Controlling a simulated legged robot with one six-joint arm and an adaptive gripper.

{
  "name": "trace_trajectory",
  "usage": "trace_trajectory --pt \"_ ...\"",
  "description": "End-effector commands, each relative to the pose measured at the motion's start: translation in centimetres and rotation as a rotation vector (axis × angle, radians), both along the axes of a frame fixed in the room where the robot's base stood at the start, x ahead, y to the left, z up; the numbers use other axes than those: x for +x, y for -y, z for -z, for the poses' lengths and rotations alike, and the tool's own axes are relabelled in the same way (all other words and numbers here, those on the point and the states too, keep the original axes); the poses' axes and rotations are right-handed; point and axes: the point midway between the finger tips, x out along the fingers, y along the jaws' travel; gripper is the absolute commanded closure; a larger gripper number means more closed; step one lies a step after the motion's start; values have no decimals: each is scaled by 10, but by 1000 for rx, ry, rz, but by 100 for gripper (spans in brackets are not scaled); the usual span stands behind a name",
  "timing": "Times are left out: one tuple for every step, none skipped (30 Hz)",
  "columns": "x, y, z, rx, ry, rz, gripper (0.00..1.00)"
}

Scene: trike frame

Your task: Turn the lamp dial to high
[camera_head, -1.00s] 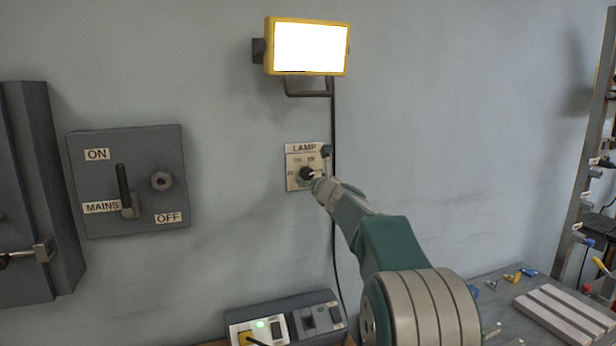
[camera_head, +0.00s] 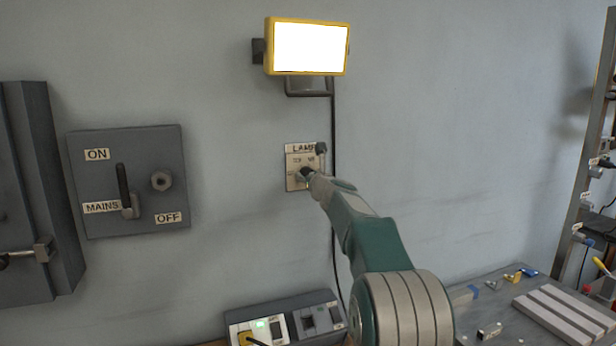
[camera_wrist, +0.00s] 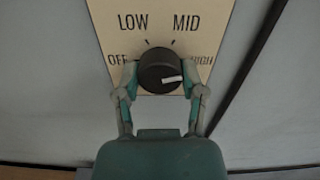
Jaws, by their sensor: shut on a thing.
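The lamp dial (camera_wrist: 158,68) is a round black knob on a pale plate (camera_wrist: 108,16) marked OFF, LOW, MID and HIGH. Its white mark lies at the lower right of the knob and points right, on the HIGH side, a little below that word. My gripper (camera_wrist: 160,76) is shut on the knob, one finger on each side. The fingers partly cover OFF and HIGH. In the head view, my gripper hides part of the dial plate (camera_head: 292,183). The yellow-framed lamp (camera_head: 308,48) above is lit, its face plain white.
A black cable (camera_head: 333,125) runs down the wall just right of the plate. A grey mains switch box (camera_head: 150,205) is on the wall to the left. A socket box (camera_head: 285,318) stands below. A workbench (camera_head: 500,300) with small parts is at lower right.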

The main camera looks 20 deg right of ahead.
Motion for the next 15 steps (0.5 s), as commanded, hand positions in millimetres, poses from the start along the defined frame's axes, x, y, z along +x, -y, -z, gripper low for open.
trace_trajectory --pt "0 0 0 4 0 -1 95" --pt "0 0 0 10 0 -1 95" --pt "0 0 0 24 0 -1 95" --pt "0 0 0 41 0 -1 95" --pt "0 0 0 59 0 -1 95" --pt "0 0 0 90 0 -1 95" --pt "0 0 0 115 0 -1 95" --pt "1 0 0 140 0 -1 95" --pt "1 0 0 171 1 -1 95" --pt "1 0 0 192 1 -1 95" --pt "1 0 0 212 1 -1 95" --pt "1 0 1 235 1 -1 95" --pt "1 0 1 248 1 -1 95" --pt "1 0 1 260 1 -1 94" --pt "1 0 1 269 1 -1 94"
